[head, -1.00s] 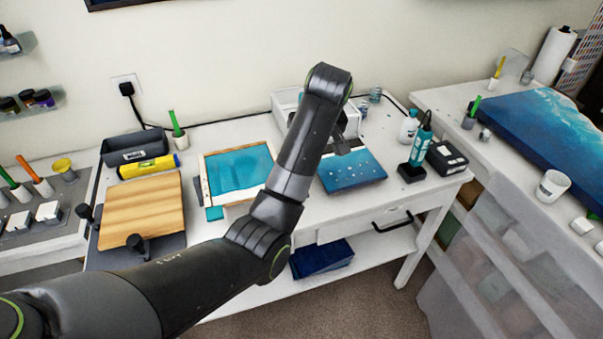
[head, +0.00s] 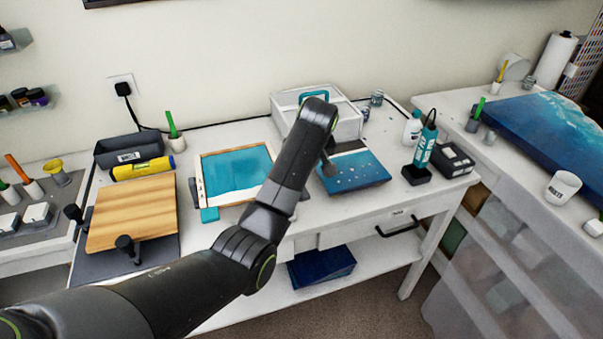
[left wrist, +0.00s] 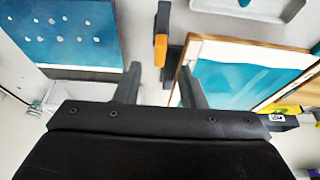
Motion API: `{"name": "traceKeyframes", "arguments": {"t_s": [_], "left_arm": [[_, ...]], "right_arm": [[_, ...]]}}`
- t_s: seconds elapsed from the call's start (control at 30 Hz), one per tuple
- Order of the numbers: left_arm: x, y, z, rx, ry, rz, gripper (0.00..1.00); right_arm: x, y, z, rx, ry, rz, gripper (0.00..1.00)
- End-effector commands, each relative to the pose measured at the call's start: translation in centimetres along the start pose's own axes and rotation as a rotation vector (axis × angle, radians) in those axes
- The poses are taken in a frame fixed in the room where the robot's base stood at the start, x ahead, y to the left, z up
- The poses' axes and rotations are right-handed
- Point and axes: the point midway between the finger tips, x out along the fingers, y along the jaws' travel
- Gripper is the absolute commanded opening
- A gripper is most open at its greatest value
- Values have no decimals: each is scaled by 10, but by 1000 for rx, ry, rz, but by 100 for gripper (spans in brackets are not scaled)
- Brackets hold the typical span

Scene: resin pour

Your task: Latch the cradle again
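A teal panel in a wood-edged frame (head: 237,173) lies on the white table; it also shows in the left wrist view (left wrist: 245,78). Beside this frame, in the left wrist view, is a dark upright part with an orange tip (left wrist: 160,48), which looks like a latch lever. My arm hides it in the head view. My left gripper (left wrist: 160,88) is open and empty, with its fingers apart near the dark part; one finger overlaps the frame's edge in the picture. I cannot tell if they touch. My right gripper is not in view.
A blue dotted panel (head: 352,171) lies right of my left gripper. A white box (head: 346,118) stands behind. A teal bottle-like tool (head: 425,148) on a black base stands at right. A wooden board (head: 133,212) with black knobs lies at left. A grey bin (head: 128,148) stands behind it.

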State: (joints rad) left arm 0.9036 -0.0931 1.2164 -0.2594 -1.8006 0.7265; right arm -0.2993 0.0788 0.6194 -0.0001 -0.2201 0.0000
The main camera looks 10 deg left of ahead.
Motion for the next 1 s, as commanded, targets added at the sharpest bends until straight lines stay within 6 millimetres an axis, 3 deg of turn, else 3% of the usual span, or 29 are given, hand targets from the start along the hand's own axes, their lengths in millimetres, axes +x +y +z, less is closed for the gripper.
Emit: {"name": "traceKeyframes", "arguments": {"t_s": [0.13,0.3,0.73,1.0], "left_arm": [[28,-1,0,1,-3,-4,36],[46,0,0,1,-1,-2,36],[55,0,0,0,0,0,36],[55,0,0,0,0,0,1]], "right_arm": [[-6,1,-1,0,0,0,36],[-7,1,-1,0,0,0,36],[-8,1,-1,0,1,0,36],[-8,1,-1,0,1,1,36]]}}
